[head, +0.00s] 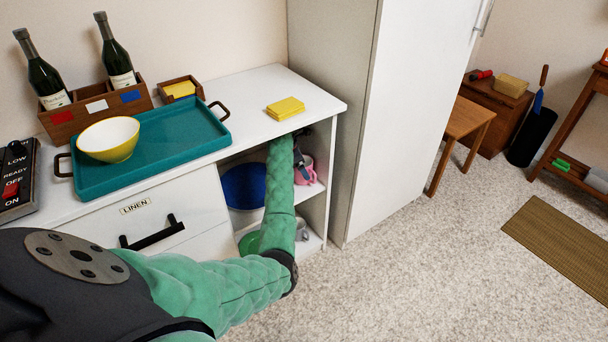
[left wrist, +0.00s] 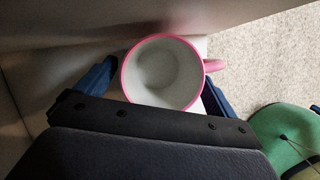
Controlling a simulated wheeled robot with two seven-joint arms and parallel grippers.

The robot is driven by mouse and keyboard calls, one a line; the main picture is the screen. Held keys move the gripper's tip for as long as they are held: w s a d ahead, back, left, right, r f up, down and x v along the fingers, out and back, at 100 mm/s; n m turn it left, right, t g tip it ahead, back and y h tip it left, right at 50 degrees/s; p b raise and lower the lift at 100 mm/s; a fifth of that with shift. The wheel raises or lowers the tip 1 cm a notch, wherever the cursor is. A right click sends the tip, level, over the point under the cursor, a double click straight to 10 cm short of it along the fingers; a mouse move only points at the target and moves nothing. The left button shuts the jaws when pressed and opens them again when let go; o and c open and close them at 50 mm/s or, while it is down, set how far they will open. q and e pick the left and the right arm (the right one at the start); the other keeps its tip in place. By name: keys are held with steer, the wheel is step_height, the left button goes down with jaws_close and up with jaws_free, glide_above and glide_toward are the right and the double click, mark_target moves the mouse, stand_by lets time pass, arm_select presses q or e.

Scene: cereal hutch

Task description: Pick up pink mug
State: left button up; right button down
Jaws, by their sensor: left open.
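The pink mug (head: 307,172) stands on the upper open shelf of the white hutch, partly hidden behind my left arm. In the left wrist view I look down into the mug (left wrist: 163,70), which is upright, with a pink rim, a pale empty inside and its handle to the right. My left gripper (left wrist: 157,96) is open, with one blue finger on each side of the mug. I cannot tell whether the fingers touch it. In the head view my left gripper (head: 300,158) is mostly hidden at the shelf. My right gripper is not in view.
A blue plate (head: 243,185) stands left of my arm inside the hutch. A green item (head: 249,243) is on the lower shelf. The hutch top (head: 262,88) is close above my forearm, and a tall white cabinet (head: 385,120) stands close on the right.

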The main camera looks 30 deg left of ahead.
arm_select(q)
steer(key=shift+w+f, duration=0.1)
steer(key=shift+f, duration=0.2)
steer(key=c, duration=1.2)
steer(key=shift+c, duration=0.2)
